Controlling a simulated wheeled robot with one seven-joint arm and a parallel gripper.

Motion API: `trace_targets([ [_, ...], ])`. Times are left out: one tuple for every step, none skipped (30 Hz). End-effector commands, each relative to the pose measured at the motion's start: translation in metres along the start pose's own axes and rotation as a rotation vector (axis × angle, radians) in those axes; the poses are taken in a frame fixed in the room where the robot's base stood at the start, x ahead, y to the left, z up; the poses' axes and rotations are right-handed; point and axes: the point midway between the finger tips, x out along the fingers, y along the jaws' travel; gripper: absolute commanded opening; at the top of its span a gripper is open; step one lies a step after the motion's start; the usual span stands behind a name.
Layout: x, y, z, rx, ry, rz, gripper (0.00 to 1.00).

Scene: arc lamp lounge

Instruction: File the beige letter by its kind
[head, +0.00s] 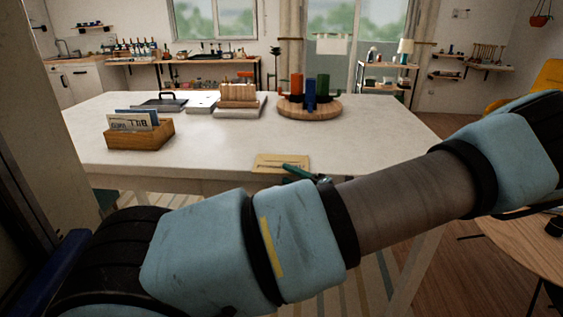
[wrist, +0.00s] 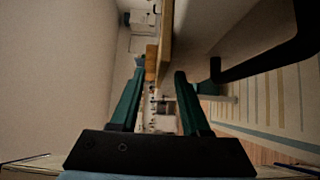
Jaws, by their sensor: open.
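The beige letter (head: 281,158) lies flat at the front edge of the white table (head: 370,140), with dark marks on its face. A wooden letter box (head: 140,137) stands on the table's left side and holds several upright pale and blue sheets. My gripper (head: 304,173) is at the table's front edge, just right of and in front of the letter. The wrist view shows its two green fingers (wrist: 160,75) apart, with nothing clearly held between them. My arm hides part of the table's front side. I cannot tell whether a finger touches the letter.
A round wooden tray (head: 310,112) with coloured cylinders stands at the back right of the table. A wooden rack (head: 238,95) and a dark tray (head: 159,104) stand behind the box. The middle tabletop is clear. A striped rug (wrist: 265,103) lies below.

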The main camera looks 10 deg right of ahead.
Motion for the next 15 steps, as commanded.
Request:
trace_targets([
  [0.0028,0.0003,-0.0001,0.000,0.000,0.000,0.46],
  [0.0037,0.0000,-0.0001,0.000,0.000,0.000,0.46],
  [0.0041,-0.0004,-0.0001,0.000,0.000,-0.001,0.46],
  [0.0041,-0.0006,0.0000,-0.001,0.000,-0.001,0.46],
  [0.0040,-0.0007,0.0000,-0.001,0.000,-0.001,0.46],
  [0.0039,-0.0007,0.0000,-0.001,0.000,-0.001,0.46],
  [0.0039,-0.0007,0.0000,-0.001,0.000,-0.001,0.46],
  [0.0039,-0.0007,0.0000,-0.001,0.000,-0.001,0.46],
  [0.0038,-0.0007,0.0000,-0.001,0.000,-0.001,0.42],
  [0.0038,-0.0007,0.0000,-0.001,0.000,-0.001,0.38],
  [0.0037,-0.0007,-0.0001,-0.001,0.000,-0.001,0.35],
  [0.0037,-0.0007,0.0000,-0.001,0.000,-0.001,0.30],
  [0.0037,-0.0007,-0.0001,-0.001,0.000,-0.001,0.27],
  [0.0036,-0.0007,0.0000,-0.001,0.000,-0.001,0.24],
  [0.0036,-0.0007,0.0000,-0.001,0.000,-0.001,0.19],
])
